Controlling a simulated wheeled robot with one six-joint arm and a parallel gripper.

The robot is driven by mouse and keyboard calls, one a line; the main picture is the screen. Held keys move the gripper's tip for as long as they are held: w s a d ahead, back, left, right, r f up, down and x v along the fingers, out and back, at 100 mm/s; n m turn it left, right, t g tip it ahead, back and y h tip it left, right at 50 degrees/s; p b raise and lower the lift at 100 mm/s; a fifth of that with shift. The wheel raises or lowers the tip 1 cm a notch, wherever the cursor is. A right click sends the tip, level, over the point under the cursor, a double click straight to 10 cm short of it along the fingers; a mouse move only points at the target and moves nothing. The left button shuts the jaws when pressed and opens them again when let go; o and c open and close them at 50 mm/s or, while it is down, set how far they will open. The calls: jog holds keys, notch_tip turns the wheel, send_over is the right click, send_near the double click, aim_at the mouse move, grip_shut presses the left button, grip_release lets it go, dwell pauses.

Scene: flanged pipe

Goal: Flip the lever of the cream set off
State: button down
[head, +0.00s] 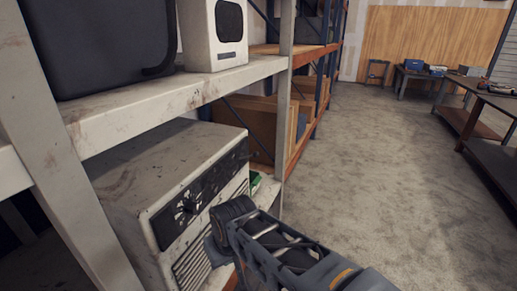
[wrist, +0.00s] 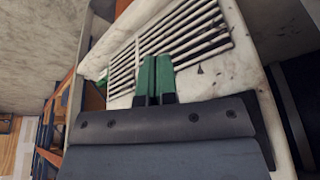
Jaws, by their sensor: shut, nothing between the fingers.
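The cream set (head: 160,185) is a worn, cream box on the lower shelf, with a dark control panel (head: 200,190) and a slotted vent below it. A pale dial or knob shows on the panel, but I cannot make out the lever. In the wrist view, the set's vented front (wrist: 205,50) fills the upper middle. My gripper (wrist: 156,62) has its green fingers together and empty, in front of the vent. I cannot tell whether they touch it. In the head view, my arm hides part of the set's lower right front and the fingertips do not show clearly.
The upper shelf (head: 190,88) carries a dark case (head: 95,45) and a white unit (head: 213,35) above the set. A shelf post (head: 284,100) stands right of the set. Cardboard boxes (head: 250,135) sit behind. Open floor (head: 390,150) lies to the right.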

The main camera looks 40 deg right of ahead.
jog(key=w+d+r+m, duration=0.3)
jog(key=w+r, duration=0.2)
jog(key=r, duration=0.1)
jog(key=m+t+p, duration=0.1)
jog(key=m+p, duration=0.2)
jog(key=m, duration=0.3)
send_near(257, 153)
jog(key=s+a, duration=0.5)
jog(key=a, duration=0.2)
jog(key=d+r+m+t, duration=0.1)
jog(key=d+r+m, duration=0.2)
jog(key=d+r, duration=0.2)
jog(key=d, duration=0.3)
jog(key=shift+w+d+t+y+p, duration=0.15)
jog(key=shift+w+t+y+p, duration=0.15)
jog(key=shift+w+y+p, duration=0.1)
jog(key=shift+w+f, duration=0.1)
jog(key=x, duration=1.3)
jog(key=shift+w+f+p, duration=0.1)
jog(key=shift+f+p, duration=0.25)
jog(key=shift+f, duration=0.05)
